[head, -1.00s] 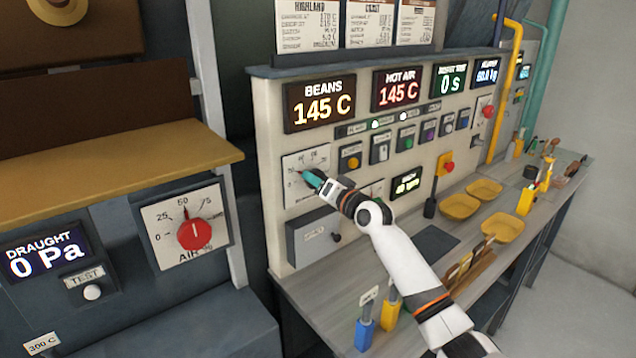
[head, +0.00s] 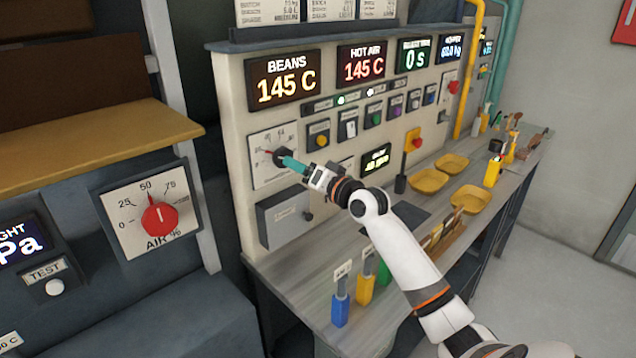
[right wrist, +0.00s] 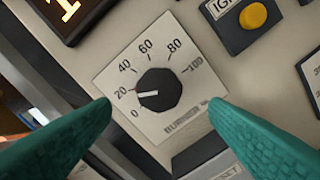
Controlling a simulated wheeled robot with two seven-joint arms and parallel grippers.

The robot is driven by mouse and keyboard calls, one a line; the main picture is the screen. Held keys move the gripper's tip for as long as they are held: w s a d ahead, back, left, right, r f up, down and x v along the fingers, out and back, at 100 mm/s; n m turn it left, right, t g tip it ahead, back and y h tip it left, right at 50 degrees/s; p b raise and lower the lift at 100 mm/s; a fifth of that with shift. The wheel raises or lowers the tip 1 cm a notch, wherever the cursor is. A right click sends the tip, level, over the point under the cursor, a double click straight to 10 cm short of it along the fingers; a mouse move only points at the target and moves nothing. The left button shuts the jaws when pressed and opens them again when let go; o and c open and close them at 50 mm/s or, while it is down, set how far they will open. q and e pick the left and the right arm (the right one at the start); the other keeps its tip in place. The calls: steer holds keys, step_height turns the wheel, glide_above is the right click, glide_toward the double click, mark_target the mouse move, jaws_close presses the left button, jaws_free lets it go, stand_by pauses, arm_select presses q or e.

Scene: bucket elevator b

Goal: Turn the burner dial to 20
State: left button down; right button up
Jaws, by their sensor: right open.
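The burner dial is a white square plate (head: 261,174) with a black knob (head: 281,158) on the panel's left side. In the right wrist view the black knob (right wrist: 165,92) has a white pointer. It points left, close to the 20 mark and slightly on the 0 side. My right gripper (head: 287,161) has teal fingers and is just in front of the dial. In its wrist view the open fingers (right wrist: 160,108) stand wide at either side of the knob, with nothing between them, apart from it. My left gripper is out of view.
A red air dial (head: 160,218) is on the nearer left panel. A grey box (head: 285,219) sits below the burner dial. A yellow button (right wrist: 253,16) is beside the plate. The bench holds blue (head: 340,308) and yellow (head: 365,288) handled tools and yellow trays (head: 429,181).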

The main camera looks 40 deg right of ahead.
steer(key=s, duration=0.2)
steer(key=s+b, duration=0.1)
steer(key=s, duration=0.2)
steer(key=shift+s+d, duration=0.2)
steer(key=shift+s, duration=0.1)
steer(key=shift+f, duration=0.1)
